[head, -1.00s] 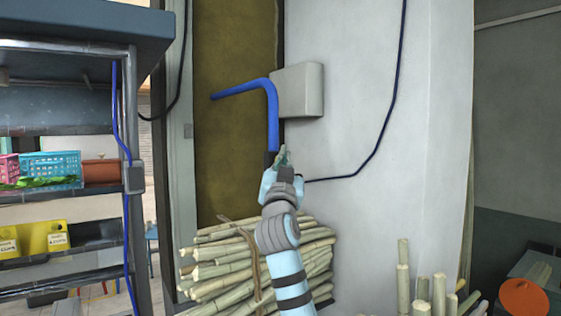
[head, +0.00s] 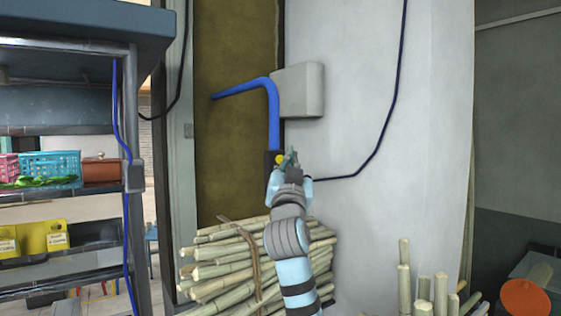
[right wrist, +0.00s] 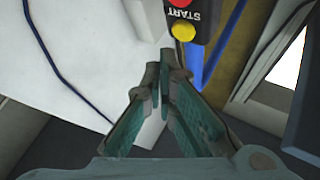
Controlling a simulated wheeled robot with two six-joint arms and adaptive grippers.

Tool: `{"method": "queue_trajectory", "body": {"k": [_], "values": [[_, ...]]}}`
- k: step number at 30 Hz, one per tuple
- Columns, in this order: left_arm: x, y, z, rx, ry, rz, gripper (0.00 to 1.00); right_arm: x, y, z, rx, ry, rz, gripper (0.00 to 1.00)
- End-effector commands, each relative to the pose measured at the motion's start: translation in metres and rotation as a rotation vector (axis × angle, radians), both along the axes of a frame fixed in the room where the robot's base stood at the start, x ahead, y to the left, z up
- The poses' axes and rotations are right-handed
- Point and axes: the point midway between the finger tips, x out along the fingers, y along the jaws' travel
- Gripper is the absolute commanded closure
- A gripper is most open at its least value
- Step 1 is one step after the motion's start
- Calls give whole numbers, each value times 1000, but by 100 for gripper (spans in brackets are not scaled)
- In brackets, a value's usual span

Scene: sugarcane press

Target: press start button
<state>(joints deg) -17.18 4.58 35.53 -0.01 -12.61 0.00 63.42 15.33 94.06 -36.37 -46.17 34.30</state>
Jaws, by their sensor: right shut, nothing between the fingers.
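In the right wrist view the box (right wrist: 205,34) appears upside down, with a START label (right wrist: 187,15) between the yellow button (right wrist: 183,31) and a red button (right wrist: 180,3). My left gripper is out of view.
A blue conduit (head: 273,115) and grey wall box (head: 304,90) are above. A dark cable (head: 382,142) hangs on the white wall to the right. Bundled sugarcane (head: 222,265) lies below the box. A shelf (head: 75,120) with baskets stands at left.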

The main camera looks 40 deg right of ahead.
Motion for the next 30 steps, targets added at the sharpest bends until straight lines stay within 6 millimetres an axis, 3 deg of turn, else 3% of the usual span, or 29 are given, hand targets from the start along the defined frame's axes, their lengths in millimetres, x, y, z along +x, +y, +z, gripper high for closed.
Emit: {"method": "queue_trajectory", "body": {"k": [12, 30], "values": [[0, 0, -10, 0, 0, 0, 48, -39, 1, -2, -2, 0, -1, 100], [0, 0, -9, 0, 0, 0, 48, -40, 1, -1, -2, 1, 0, 100]]}}
